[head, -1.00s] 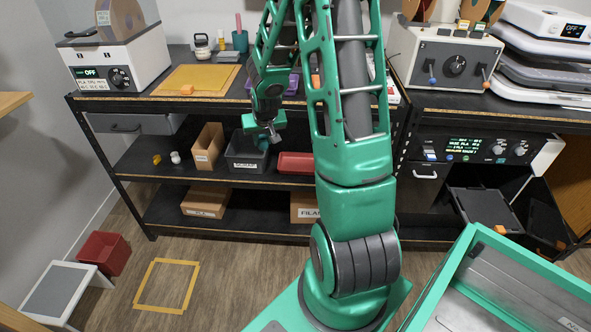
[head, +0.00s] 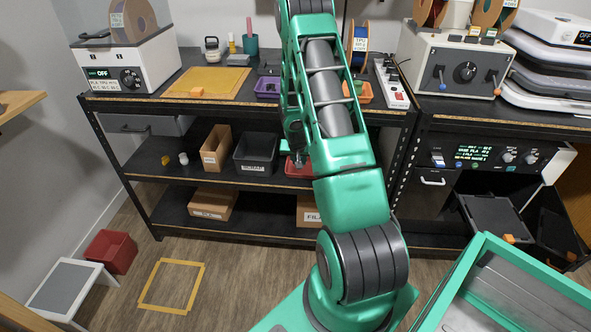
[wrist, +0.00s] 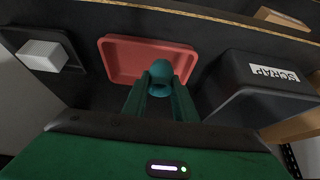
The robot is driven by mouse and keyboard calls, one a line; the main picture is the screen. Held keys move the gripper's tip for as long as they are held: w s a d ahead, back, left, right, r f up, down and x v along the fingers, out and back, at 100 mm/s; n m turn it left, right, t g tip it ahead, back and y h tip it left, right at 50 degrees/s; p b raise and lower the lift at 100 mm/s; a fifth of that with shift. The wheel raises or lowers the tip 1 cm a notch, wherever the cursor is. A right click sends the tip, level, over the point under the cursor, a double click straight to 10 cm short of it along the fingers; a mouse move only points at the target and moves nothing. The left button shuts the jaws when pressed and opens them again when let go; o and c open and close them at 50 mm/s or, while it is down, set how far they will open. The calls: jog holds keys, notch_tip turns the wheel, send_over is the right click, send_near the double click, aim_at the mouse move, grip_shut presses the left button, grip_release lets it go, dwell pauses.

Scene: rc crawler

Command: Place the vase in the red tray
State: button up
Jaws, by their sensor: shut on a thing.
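The vase (wrist: 160,71) is small, teal and rounded. In the wrist view it sits between the fingertips of my gripper (wrist: 160,88), which is shut on it. The red tray (wrist: 118,58) is a shallow tray just beyond the vase in the wrist view, and the vase overlaps its near rim there. I cannot tell whether they touch. In the head view the red tray (head: 293,171) is on the middle shelf, partly hidden by my arm. My gripper (head: 298,163) is in front of it there, and I cannot make out the vase.
A dark bin labelled SCRAP (wrist: 262,85) stands beside the red tray; in the head view it (head: 256,153) is left of the tray. A white block (wrist: 42,55) sits in a dark holder on the tray's other side. The workbench top (head: 230,100) is above the shelf.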

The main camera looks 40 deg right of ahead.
jog(key=shift+w+d+f, duration=0.75)
jog(key=shift+w, duration=0.15)
jog(key=shift+f, duration=2)
jog(key=o, duration=1.1)
jog(key=shift+r, duration=0.1)
